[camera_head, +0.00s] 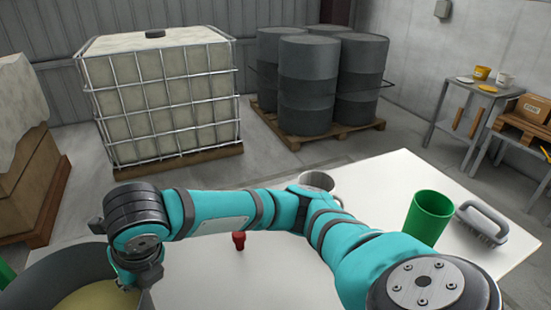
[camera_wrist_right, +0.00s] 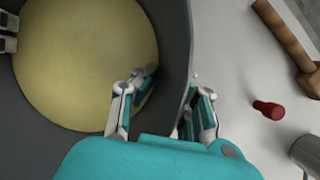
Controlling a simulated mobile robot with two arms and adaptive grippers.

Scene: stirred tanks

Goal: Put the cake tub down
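The cake tub (camera_head: 50,262) is a wide, dark grey round tub with a pale yellow inside, at the bottom left of the head view and partly cut off. It fills the left of the right wrist view (camera_wrist_right: 45,150). My right gripper (camera_wrist_right: 172,76) straddles its wall, one finger inside and one outside, and looks closed on it. In the head view my right wrist is over the tub's right side. Part of my left gripper (camera_wrist_right: 8,32) shows at the tub's far left; its grip is unclear. I cannot tell whether the tub touches the white table (camera_head: 210,285).
On the table are a red piece (camera_head: 239,240), a metal mug (camera_head: 318,181), a green cup (camera_head: 430,217) and a grey brush (camera_head: 483,221). A wooden-handled tool (camera_wrist_right: 290,45) lies right of the tub. Table space between the tub and the red piece looks clear.

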